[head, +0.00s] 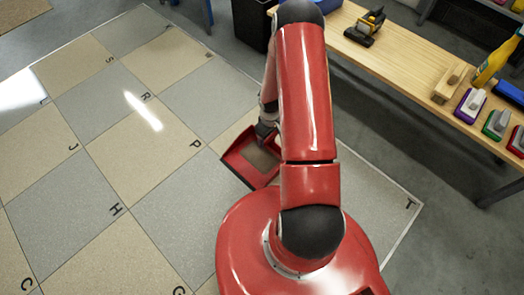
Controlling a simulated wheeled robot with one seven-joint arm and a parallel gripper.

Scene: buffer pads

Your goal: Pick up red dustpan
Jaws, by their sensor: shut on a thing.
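The red dustpan (241,168) is an open, shallow red pan with a grey-brown inside, seen left of my red arm in the head view. It is over or on the tiled floor; I cannot tell whether it touches the floor. My gripper (264,131) is at the pan's upper end, shut on it. The fingertips and the grasped part are mostly hidden by my arm and wrist, and my arm also covers the pan's right side.
A black bin (250,22) stands at the top. The lettered tile floor (110,150) at left is clear.

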